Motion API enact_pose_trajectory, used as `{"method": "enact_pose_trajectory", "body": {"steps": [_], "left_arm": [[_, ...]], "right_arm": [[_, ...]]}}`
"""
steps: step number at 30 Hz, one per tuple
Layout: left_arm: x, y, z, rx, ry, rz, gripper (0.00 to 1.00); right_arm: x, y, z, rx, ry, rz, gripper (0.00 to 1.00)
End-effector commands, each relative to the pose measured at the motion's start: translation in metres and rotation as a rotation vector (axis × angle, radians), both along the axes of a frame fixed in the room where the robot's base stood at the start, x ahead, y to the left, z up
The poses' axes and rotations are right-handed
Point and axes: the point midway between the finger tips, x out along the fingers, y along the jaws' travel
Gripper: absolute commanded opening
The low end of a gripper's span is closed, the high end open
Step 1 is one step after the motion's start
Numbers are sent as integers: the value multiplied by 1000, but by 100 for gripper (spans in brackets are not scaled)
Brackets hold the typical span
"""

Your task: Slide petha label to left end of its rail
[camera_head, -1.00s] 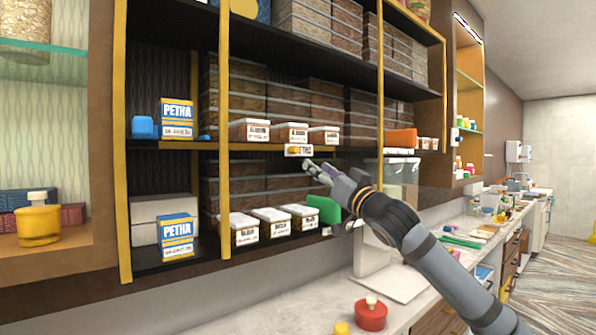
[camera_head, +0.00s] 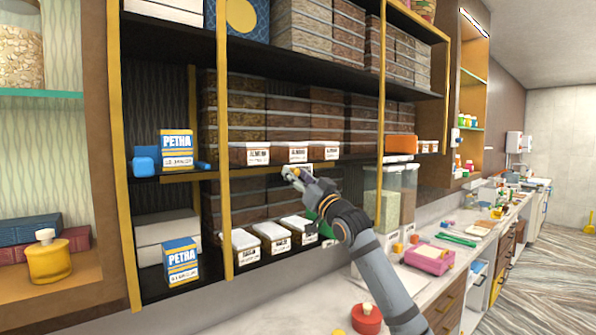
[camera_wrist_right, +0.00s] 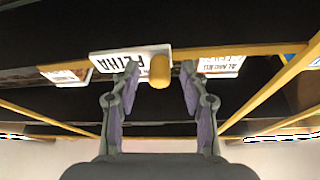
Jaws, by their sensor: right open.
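The petha label (camera_wrist_right: 132,60) is a white tag reading PETHA, upside down in the right wrist view. It sits on the yellow rail (camera_wrist_right: 272,49) along the shelf edge, and the rail also shows in the head view (camera_head: 262,171). A rounded orange-yellow knob (camera_wrist_right: 160,72) stands at the label's end. My right gripper (camera_wrist_right: 158,88) is open, with one finger on each side of the knob; contact with the knob cannot be told. In the head view my right gripper (camera_head: 292,174) is at the rail and hides most of the label. My left gripper is out of view.
White-labelled sweet boxes (camera_head: 291,153) stand on the shelf above the rail, and more lidded boxes (camera_head: 272,236) stand below. An orange box (camera_head: 400,144) is at right.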

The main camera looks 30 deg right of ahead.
Motion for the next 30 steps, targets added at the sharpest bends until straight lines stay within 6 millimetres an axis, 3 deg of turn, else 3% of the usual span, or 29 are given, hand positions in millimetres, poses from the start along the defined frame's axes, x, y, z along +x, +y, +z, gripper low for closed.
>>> {"method": "enact_pose_trajectory", "body": {"steps": [4, 13, 25, 30], "left_arm": [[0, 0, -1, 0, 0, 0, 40], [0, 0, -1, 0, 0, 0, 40], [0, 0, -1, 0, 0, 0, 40], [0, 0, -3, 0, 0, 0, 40]], "right_arm": [[0, 0, 0, 0, 0, 0, 42], [0, 0, 0, 1, 0, 0, 1], [-1, 2, 0, 2, -1, 2, 0], [-2, 17, -1, 2, -2, 4, 0]]}}
